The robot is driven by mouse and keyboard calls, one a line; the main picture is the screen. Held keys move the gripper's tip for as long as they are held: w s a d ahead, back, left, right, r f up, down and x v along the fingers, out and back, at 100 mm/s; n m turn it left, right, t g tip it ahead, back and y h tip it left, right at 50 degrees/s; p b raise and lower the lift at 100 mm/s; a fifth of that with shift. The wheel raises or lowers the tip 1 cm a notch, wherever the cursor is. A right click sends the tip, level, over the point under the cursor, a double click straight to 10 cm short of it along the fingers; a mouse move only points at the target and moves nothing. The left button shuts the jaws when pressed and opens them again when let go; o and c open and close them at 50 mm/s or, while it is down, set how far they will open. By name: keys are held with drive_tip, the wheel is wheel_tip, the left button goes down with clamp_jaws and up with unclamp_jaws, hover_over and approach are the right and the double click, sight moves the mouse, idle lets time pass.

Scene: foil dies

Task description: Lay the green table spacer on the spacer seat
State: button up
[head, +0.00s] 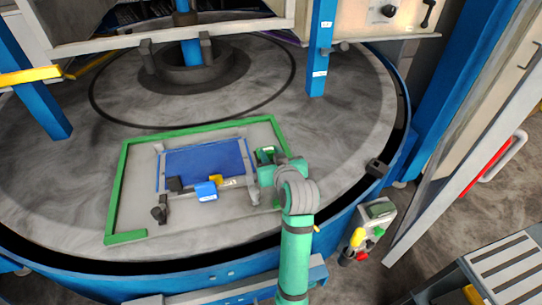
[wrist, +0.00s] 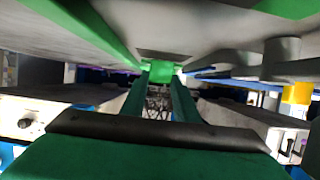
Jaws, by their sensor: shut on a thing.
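My gripper (head: 267,158) is over the right side of a grey plate (head: 265,133) on the round table. In the wrist view the dark green fingers (wrist: 165,88) are shut on a small bright green block (wrist: 162,68), which I take to be the green table spacer. In the head view my gripper and wrist hide most of it. The block looks close to the plate's surface; I cannot tell whether it touches. The spacer seat cannot be made out for certain in either view.
Green strips (head: 118,190) edge the grey plate. A blue panel (head: 205,160) lies on it, with a bright blue block (head: 206,191) and dark clamp-like parts (head: 160,210) along its front. A blue post (head: 320,50) stands behind right. A control box (head: 377,212) sits at the table's right front.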

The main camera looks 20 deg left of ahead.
drive_tip(key=shift+f, duration=0.45)
drive_tip(key=o, duration=1)
drive_tip(key=shift+f, duration=0.15)
drive_tip(key=shift+s+d+r, duration=0.15)
drive_tip(key=shift+d+r, duration=0.05)
drive_tip(key=shift+r, duration=0.05)
drive_tip(key=v, duration=1.1)
drive_tip(key=shift+s+d, duration=0.15)
drive_tip(key=shift+s, duration=0.05)
